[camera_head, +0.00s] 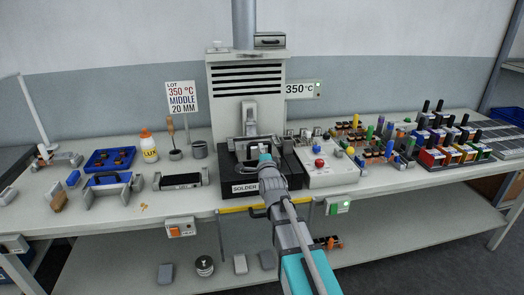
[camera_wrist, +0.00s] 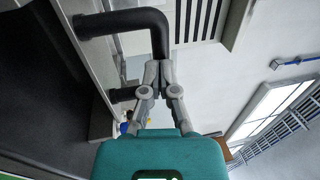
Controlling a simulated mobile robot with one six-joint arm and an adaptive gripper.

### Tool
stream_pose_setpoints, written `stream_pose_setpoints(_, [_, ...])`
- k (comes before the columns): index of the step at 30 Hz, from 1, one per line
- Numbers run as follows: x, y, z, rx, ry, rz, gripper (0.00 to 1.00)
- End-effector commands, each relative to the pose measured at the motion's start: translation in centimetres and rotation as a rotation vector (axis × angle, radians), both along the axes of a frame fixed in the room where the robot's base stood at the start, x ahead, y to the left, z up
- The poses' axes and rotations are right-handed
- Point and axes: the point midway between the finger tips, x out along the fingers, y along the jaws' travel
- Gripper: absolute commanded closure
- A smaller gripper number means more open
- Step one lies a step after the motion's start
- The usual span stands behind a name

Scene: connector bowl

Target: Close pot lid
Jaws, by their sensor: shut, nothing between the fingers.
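The solder pot (camera_head: 231,171) is a dark box with a "SOLDER" label, standing in front of the grey vented unit at the middle of the bench. My arm covers part of it, and the head view does not clearly show how the lid stands. In the wrist view, a black bent handle (camera_wrist: 126,20) juts from a light-edged dark panel (camera_wrist: 40,80), which looks like the lid. My gripper (camera_wrist: 153,68) is shut and empty, its fingertips in front of the handle's bar. I cannot tell whether they touch. In the head view my gripper (camera_head: 263,149) is over the pot.
A control box (camera_head: 325,172) with a red button stands close on the right, with many coloured connectors beyond. A black-topped fixture (camera_head: 181,181) and a grey cup (camera_head: 199,149) stand on the left. A yellow strip (camera_head: 238,209) marks the bench's front edge.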

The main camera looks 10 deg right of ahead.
Motion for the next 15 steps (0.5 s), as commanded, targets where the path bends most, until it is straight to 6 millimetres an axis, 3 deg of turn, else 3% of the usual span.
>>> stream_pose_setpoints(9, [6.5,-0.1,0.0,0.000,0.000,-0.001,1.00])
stream_pose_setpoints(15, [9.0,-0.1,0.0,-0.001,0.000,-0.002,1.00])
